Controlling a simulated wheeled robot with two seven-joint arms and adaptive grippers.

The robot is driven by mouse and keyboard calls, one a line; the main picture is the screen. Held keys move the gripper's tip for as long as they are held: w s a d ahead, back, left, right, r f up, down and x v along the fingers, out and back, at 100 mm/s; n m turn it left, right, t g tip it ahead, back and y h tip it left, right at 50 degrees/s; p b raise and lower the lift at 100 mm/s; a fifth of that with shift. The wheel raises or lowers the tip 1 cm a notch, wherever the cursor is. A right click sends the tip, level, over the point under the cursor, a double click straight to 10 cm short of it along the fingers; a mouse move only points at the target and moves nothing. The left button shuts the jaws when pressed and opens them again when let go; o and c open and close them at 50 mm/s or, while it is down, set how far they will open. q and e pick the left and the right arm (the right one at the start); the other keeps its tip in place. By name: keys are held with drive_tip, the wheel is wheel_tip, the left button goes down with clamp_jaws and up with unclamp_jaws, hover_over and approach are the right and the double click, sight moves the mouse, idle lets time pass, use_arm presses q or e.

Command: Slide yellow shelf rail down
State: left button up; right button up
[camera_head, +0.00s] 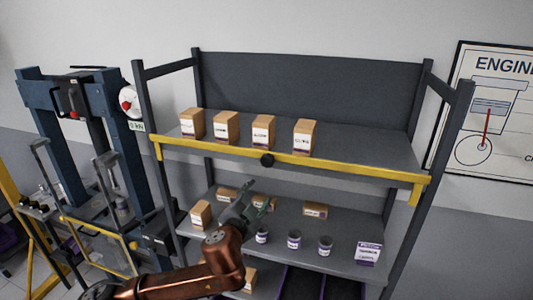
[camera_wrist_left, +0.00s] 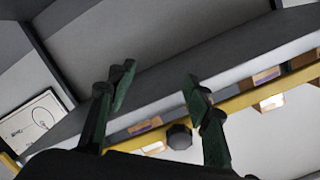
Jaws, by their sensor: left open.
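The yellow shelf rail (camera_head: 345,166) runs along the front edge of the upper shelf (camera_head: 360,143), with a short downturned piece at each end. A dark round knob (camera_head: 267,160) sits near its middle. My left gripper (camera_head: 258,197) is open and empty in front of the shelving, below the knob in the head view. In the left wrist view, the open fingers (camera_wrist_left: 159,84) stand apart, with the knob (camera_wrist_left: 179,137) and part of the yellow rail (camera_wrist_left: 240,102) showing between and behind them. The fingers appear apart from the rail. My right gripper is not in view.
Several cardboard boxes (camera_head: 263,131) stand on the upper shelf behind the rail. The lower shelf (camera_head: 345,227) holds small boxes, several jars (camera_head: 293,240) and a white-purple box (camera_head: 368,253). A blue press frame (camera_head: 50,115) stands at left; an engine poster (camera_head: 490,110) hangs at right.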

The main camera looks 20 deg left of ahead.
use_arm(q)
drive_tip(key=t+p, duration=0.1)
drive_tip(key=t, duration=0.1)
approach(266, 162)
drive_tip(key=w, duration=0.3)
drive_tip(key=shift+m, duration=0.4)
drive_tip(key=w+p, duration=0.2)
drive_tip(key=w, duration=0.4)
drive_tip(key=shift+w+r+p, duration=0.15)
drive_tip(key=shift+w+p, duration=0.05)
drive_tip(key=shift+p, duration=0.1)
drive_tip(key=shift+w, duration=0.6)
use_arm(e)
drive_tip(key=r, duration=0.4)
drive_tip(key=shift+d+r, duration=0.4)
use_arm(q)
drive_tip(key=shift+c, duration=0.5)
drive_tip(key=c, duration=0.8)
clamp_jaws()
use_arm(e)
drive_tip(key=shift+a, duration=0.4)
